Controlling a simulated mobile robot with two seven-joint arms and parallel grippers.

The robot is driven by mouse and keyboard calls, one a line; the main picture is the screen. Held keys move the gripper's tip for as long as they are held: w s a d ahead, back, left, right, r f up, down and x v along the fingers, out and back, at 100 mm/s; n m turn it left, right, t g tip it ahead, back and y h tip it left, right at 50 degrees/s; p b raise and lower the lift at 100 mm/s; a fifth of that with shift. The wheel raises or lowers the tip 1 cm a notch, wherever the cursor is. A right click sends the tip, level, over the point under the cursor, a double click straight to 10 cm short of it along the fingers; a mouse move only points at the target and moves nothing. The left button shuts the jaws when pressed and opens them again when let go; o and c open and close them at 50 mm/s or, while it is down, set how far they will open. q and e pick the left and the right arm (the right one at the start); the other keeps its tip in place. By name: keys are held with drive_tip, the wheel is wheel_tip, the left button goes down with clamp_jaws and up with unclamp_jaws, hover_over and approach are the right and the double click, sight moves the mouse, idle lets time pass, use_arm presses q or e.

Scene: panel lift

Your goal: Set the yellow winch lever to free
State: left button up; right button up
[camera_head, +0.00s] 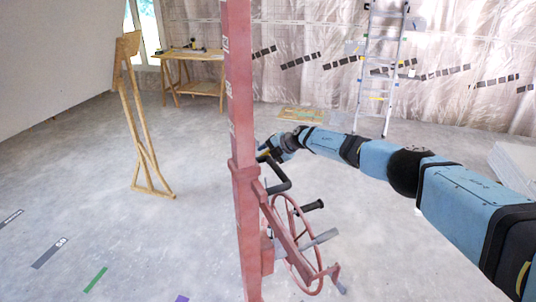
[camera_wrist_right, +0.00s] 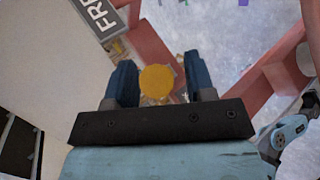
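The round yellow end of the winch lever (camera_wrist_right: 157,80) lies between the fingers of my right gripper (camera_wrist_right: 159,62) in the right wrist view. The fingers are apart, with a gap at the right of the knob; contact at the left is unclear. A dark plate with the white letters "FR" (camera_wrist_right: 98,16) shows at the top left, partly cut off. In the head view my right gripper (camera_head: 268,154) is beside the red mast of the lift (camera_head: 242,130), above the winch wheel (camera_head: 291,240). The lever is mostly hidden there. My left gripper is out of view.
A black crank handle (camera_head: 313,206) sticks out near the wheel, below my right arm. A wooden stand (camera_head: 145,130) is at the left, a workbench (camera_head: 195,70) and a ladder (camera_head: 382,70) at the back. The concrete floor around the lift is mostly clear.

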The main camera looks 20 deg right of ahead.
drive_tip(key=shift+s+d+r, duration=0.1)
drive_tip(key=shift+d+r, duration=0.1)
drive_tip(key=v, duration=1.3)
drive_tip(key=shift+p, duration=0.35)
drive_tip(key=shift+s+r, duration=0.1)
